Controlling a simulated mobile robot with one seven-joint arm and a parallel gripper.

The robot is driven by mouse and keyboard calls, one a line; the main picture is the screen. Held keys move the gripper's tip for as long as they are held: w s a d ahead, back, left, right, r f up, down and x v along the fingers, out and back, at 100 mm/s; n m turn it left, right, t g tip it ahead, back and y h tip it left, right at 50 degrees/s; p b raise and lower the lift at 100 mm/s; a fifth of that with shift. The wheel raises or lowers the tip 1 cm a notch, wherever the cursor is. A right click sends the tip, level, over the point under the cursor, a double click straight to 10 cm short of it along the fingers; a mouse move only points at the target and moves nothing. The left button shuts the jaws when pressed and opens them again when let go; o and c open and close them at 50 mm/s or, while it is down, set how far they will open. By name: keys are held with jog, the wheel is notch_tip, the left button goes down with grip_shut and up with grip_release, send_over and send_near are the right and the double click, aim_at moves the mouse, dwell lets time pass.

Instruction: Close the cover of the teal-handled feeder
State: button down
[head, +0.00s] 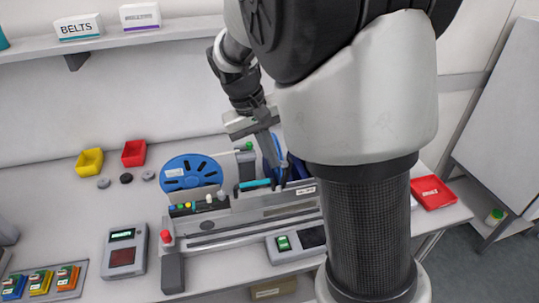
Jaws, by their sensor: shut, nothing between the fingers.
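The teal handle (255,184) shows on a feeder in the machine at the middle of the bench in the head view. The feeder's body is largely hidden by the machine front and my arm, and I cannot tell how far its cover is open. My gripper (269,146) points down, just above and to the right of the teal handle, near a partly hidden blue reel (279,152). It is shut and empty. I cannot tell whether it touches the feeder or its cover.
A large blue reel (191,173) stands left of the handle. A red-topped post (166,237) is at the machine's front left. Yellow (90,162) and red (134,152) bins sit at the back left. A red tray (433,192) lies right. My arm hides the machine's right part.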

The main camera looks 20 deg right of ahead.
jog(key=shift+d, duration=0.1)
jog(key=d+f+y, duration=0.1)
jog(key=d+y, duration=0.3)
jog(key=d+f+y+b, duration=0.1)
jog(key=d+y, duration=0.3)
jog(key=d+f+y, duration=0.1)
jog(key=d+y, duration=0.2)
jog(key=y, duration=0.1)
jog(key=shift+d+f+y, duration=0.3)
jog(key=shift+d+y, duration=0.1)
jog(key=shift+d+f+y+b, duration=0.55)
jog(key=shift+f+y, duration=0.1)
jog(key=shift+y, duration=0.25)
jog(key=shift+d+f, duration=0.25)
jog(key=shift+f, duration=0.25)
jog(key=shift+f, duration=0.1)
jog(key=shift+s+a+f+b, duration=0.1)
jog(key=shift+f+b, duration=0.05)
jog(key=shift+b, duration=0.2)
